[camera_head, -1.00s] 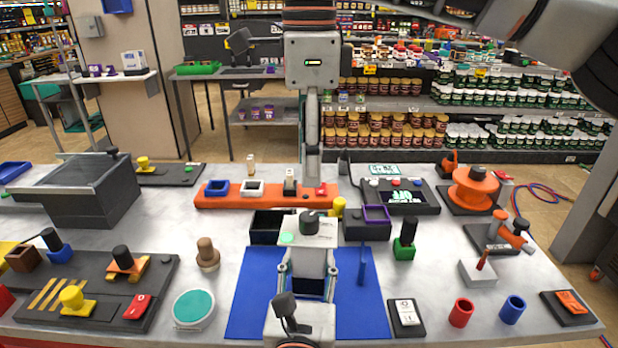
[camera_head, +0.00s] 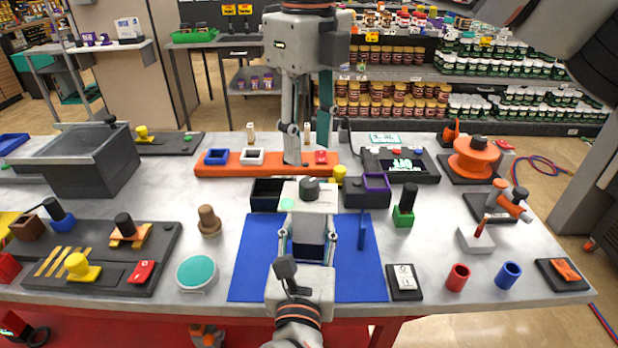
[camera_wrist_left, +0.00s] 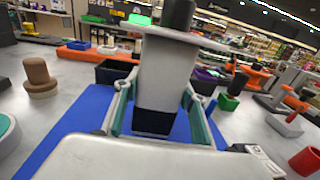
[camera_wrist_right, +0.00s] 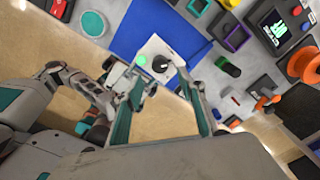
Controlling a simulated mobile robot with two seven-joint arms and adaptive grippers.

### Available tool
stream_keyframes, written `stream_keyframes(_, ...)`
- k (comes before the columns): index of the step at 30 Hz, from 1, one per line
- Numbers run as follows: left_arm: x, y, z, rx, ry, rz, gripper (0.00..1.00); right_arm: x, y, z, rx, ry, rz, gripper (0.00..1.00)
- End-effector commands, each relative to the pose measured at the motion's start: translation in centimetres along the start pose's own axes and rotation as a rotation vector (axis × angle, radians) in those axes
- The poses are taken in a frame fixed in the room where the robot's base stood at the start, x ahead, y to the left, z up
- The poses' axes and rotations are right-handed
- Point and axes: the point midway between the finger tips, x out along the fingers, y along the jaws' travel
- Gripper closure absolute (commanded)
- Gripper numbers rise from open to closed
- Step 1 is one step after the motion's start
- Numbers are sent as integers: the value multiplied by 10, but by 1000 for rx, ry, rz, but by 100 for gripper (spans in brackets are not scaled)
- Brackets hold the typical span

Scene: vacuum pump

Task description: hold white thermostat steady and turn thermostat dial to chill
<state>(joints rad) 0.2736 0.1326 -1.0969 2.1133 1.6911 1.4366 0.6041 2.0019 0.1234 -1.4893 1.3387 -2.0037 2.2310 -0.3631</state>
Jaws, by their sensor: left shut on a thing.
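The white thermostat (camera_head: 318,203) stands above the blue mat (camera_head: 255,262), with a dark round dial (camera_head: 309,188) and a green spot on top. My left gripper (camera_head: 310,212) is shut on its sides, a finger on each side in the left wrist view (camera_wrist_left: 158,100). The thermostat looks upright; I cannot tell whether it touches the mat. My right gripper (camera_head: 307,150) points down, open and empty, appearing above and behind the dial in the head view. In the right wrist view the thermostat's dial (camera_wrist_right: 160,63) shows beyond the spread fingers. The dial's chill mark is not readable.
An orange tray (camera_head: 225,171) lies behind the thermostat, with dark bins (camera_head: 266,194) close by. A purple-rimmed box (camera_head: 375,183), a blue upright piece (camera_head: 363,230) and a green block (camera_head: 403,218) stand to the right. The mat's front is free beside my left arm.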

Motion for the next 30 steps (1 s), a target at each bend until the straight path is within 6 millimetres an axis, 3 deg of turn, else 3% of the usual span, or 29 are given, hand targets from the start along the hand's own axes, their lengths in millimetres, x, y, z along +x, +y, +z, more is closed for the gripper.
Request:
stream_keyframes(6,0,0,1,0,-2,0,87,44,1,0,-3,2,3,60)
stream_keyframes(12,0,0,1,0,-1,0,87,69,0,0,-2,0,2,60)
stream_keyframes(25,0,0,1,0,-1,0,87,79,0,0,-2,-1,0,60)
stream_keyframes(26,0,0,1,0,-1,0,87,79,0,0,-2,-1,0,63)
stream_keyframes(30,0,0,1,0,-1,0,87,78,0,0,-2,-1,0,99)
